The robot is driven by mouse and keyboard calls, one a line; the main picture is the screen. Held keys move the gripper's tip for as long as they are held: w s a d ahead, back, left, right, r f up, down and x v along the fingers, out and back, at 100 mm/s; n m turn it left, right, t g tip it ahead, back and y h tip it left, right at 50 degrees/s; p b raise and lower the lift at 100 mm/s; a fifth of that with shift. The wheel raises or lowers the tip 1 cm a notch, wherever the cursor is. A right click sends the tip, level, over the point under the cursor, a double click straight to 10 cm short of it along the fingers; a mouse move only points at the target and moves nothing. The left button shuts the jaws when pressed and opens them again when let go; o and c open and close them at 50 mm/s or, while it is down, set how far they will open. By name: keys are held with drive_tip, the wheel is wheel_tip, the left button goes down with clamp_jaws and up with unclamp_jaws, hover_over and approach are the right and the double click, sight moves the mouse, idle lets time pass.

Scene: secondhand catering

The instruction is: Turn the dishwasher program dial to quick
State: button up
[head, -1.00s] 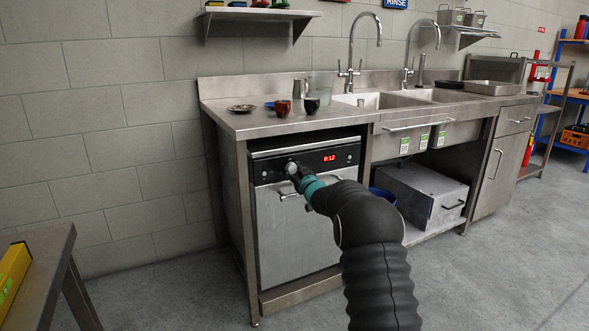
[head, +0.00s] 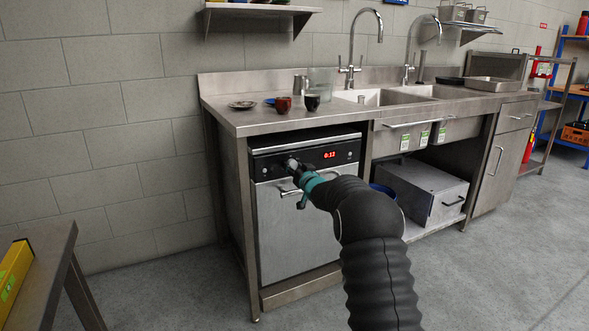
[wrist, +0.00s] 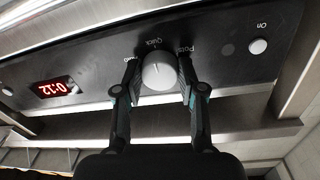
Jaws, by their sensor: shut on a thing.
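The dishwasher (head: 300,230) stands under the steel counter, with a black control panel across its top. The program dial (wrist: 158,72) is a round pale knob near the panel's middle in the wrist view, which shows the panel upside down. My gripper (wrist: 160,78) has one finger on each side of the dial and is shut on it. The label Quick (wrist: 153,42) is beside the dial, with Pots on the right and a partly hidden label on the left. A faint line on the dial face appears to point toward Quick. In the head view my gripper (head: 294,166) largely covers the dial.
The red display (head: 329,155) reads 0:12. An On button (wrist: 258,46) is at the panel's right in the wrist view. A door handle (head: 289,191) lies below the panel. Cups and a saucer (head: 242,104) stand on the counter. A side table (head: 50,260) is at the left.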

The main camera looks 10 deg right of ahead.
drive_tip(key=o, duration=1.1)
drive_tip(key=shift+o, duration=0.2)
drive_tip(key=v, duration=1.2)
drive_tip(key=shift+f, duration=0.1)
